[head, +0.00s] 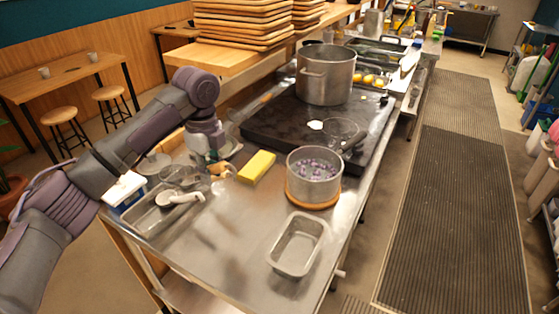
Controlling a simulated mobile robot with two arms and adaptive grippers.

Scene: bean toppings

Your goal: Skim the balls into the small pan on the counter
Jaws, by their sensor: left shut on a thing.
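A small metal pot (314,192) holds many purple and white balls, on a round wooden trivet (325,205). An empty rectangular metal pan (298,244) sits on the steel counter in front of it. My left gripper (220,170) points down over the counter's left part, beside a yellow sponge (257,167) and left of the pot. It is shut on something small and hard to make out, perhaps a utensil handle. A metal tray (150,218) with a white-handled utensil (180,198) lies below-left of the gripper. My right gripper is not in view.
A black cooktop (275,125) with a large stockpot (326,76) lies behind. Stacked wooden trays (240,20) stand at the back. The front counter around the rectangular pan is clear.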

